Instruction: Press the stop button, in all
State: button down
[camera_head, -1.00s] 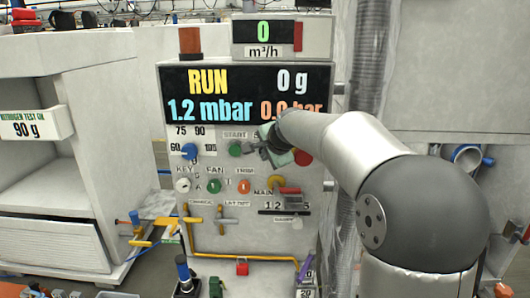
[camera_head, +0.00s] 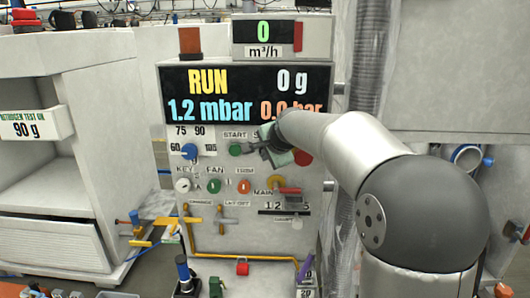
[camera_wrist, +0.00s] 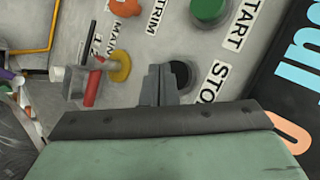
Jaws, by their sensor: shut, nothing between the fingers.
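The stop button (camera_wrist: 181,73) is a dark round button in the wrist view, beside a partly cut-off STOP label (camera_wrist: 214,82). My gripper (camera_wrist: 163,80) is shut and empty, with its fingertips right beside the button and covering part of it. I cannot tell whether they touch it. In the head view my gripper (camera_head: 268,150) is in front of the panel (camera_head: 255,220), right of the green start button (camera_head: 235,150), and hides the stop button. The display (camera_head: 247,93) reads RUN, 0 g and 1.2 mbar; its lower right is partly covered.
A red round part (camera_head: 302,157) shows just right of my gripper. Yellow pipe (camera_head: 240,257) runs along the lower panel.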

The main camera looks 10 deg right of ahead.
jog(key=shift+w+d, duration=0.15)
jog(key=shift+w, duration=0.25)
jog(key=shift+w+d+p, duration=0.1)
jog(key=shift+w+p, duration=0.35)
jog(key=shift+p, duration=0.1)
dwell(0.6)
dwell(0.4)
jog(key=shift+s+a+b, duration=0.25)
jog(key=shift+s+b, duration=0.35)
jog(key=shift+s, duration=0.25)
jog(key=shift+s+a+b, duration=0.2)
jog(key=shift+s+b, duration=0.25)
jog(key=shift+s, duration=0.35)
jog(key=shift+s+a+b, duration=0.2)
jog(key=shift+s+b, duration=0.25)
jog(key=shift+s, duration=0.4)
jog(key=shift+s+a+b, duration=0.2)
jog(key=shift+s+b, duration=0.25)
jog(key=shift+s, duration=0.35)
